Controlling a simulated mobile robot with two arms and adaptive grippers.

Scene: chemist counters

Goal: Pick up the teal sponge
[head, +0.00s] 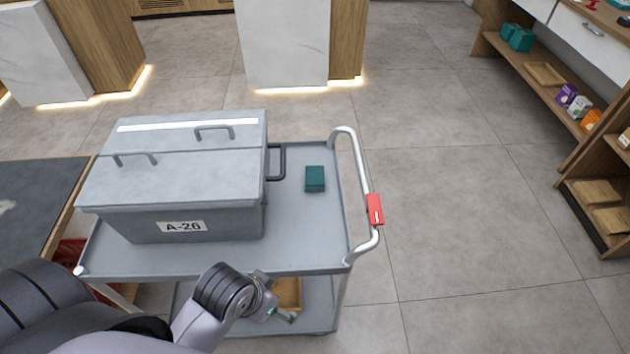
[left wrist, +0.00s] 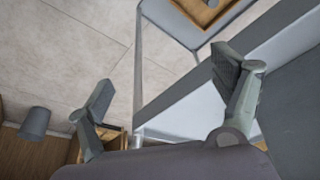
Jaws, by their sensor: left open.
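The teal sponge (head: 315,179) lies on the top shelf of the grey cart, right of the lidded metal box, in the head view. My left gripper (head: 277,300) is in front of the cart's near edge, below and left of the sponge, and apart from it. In the left wrist view the left gripper (left wrist: 162,95) has its two fingers spread wide with nothing between them. The sponge does not show in the left wrist view. My right gripper is not in view.
The grey cart (head: 308,248) carries a large metal box (head: 185,175) labelled A-26. A bent rail handle with a red tag (head: 375,209) stands at the cart's right end. A dark-topped table (head: 40,195) is at left. Open floor lies right, before shelves.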

